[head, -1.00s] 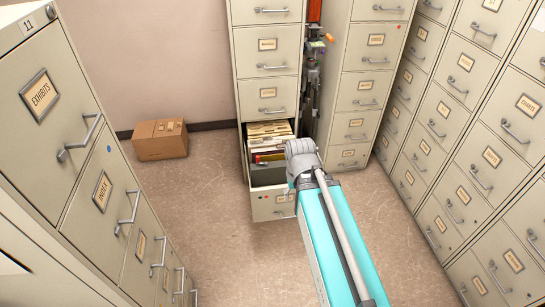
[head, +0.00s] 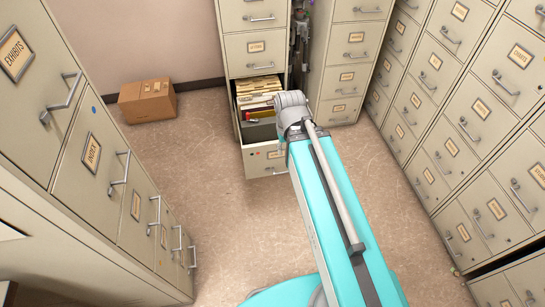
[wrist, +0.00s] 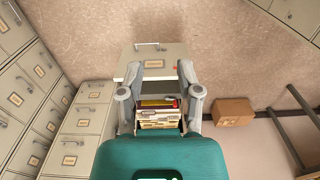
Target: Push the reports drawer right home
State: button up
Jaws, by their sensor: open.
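The open drawer (head: 264,164) is the bottom one of the middle cabinet in the head view. It is pulled well out, with folders (head: 258,95) standing inside. Its label is partly hidden by my arm and too small to read, so I cannot confirm it is the reports drawer. In the wrist view the drawer front (wrist: 170,54) and its handle (wrist: 150,46) lie ahead of my fingers. My gripper (wrist: 158,82) is open and empty, with its fingers apart above the drawer. I cannot tell whether it touches. In the head view my wrist hides the fingers.
A cardboard box (head: 147,100) sits on the floor by the back wall. Tall cabinets stand close at the left (head: 75,130) and along the right (head: 460,130). The floor (head: 215,215) in front of the open drawer is clear.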

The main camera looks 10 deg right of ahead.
jog(key=shift+w+f, duration=0.2)
jog(key=shift+f, duration=0.15)
jog(key=shift+c, duration=1)
jog(key=w+f+n+b, duration=0.2)
jog(key=f+b, duration=0.2)
jog(key=w+f+n+t+y+b, duration=0.1)
jog(key=w+f+n+b, duration=0.1)
jog(key=w+f+b, duration=0.1)
jog(key=w+f+n+t+y+b, duration=0.1)
jog(key=w+f+n+b, duration=0.2)
jog(key=b, duration=0.3)
jog(key=shift+x, duration=0.85)
grip_shut()
jog(key=w+d+f+n+t+y+b, duration=0.1)
jog(key=w+f+n+t+y+b, duration=0.1)
jog(key=w+f+n+b, duration=0.7)
jog(key=shift+w+d+f+n+t+y+b, duration=0.35)
jog(key=shift+w+f+t+b, duration=0.55)
jog(key=shift+f+b, duration=1.55)
jog(key=shift+r+b, duration=0.65)
jog(key=shift+r, duration=0.1)
